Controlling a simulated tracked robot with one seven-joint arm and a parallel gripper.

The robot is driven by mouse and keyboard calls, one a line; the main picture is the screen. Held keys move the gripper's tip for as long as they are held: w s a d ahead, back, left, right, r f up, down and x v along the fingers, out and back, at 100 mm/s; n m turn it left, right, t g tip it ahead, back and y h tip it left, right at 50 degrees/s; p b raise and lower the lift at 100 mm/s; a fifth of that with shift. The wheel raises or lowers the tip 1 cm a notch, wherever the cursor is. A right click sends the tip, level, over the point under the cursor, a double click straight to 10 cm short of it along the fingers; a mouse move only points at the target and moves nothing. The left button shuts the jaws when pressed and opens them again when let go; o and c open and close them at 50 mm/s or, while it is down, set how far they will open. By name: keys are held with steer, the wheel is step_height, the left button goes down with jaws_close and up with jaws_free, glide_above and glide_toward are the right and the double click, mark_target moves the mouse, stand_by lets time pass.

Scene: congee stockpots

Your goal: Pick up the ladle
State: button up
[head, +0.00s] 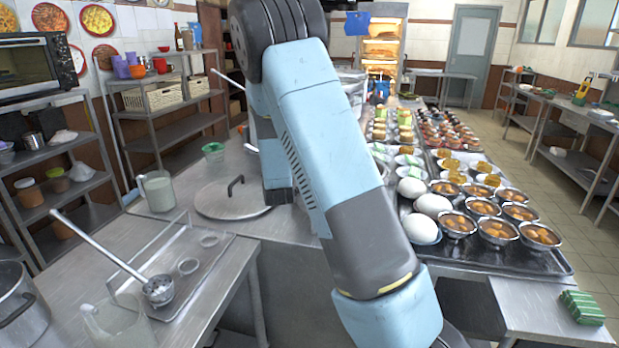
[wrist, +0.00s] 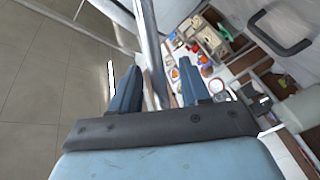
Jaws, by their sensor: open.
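A metal ladle (head: 158,290) with a perforated-looking bowl lies at the lower left in the head view. Its bowl rests in a shallow metal tray (head: 205,268), and its long handle slants up to the left. My gripper (wrist: 150,84) shows in the wrist view with its two blue fingers apart. No ladle is clearly held between them. A shiny metal bar passes behind the fingers; I cannot tell what it belongs to. In the head view my arm runs down to the bottom edge and the gripper is out of sight, so its distance from the ladle cannot be told.
A stockpot (head: 18,305) and a clear jug (head: 115,322) flank the ladle's tray. A round lid (head: 232,200) with a black handle and a jug of pale liquid (head: 158,190) stand behind. Trays of bowls (head: 500,262) fill the right-hand counter. Shelves (head: 55,180) line the left.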

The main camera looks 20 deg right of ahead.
jaws_close()
stand_by(0.4)
stand_by(1.0)
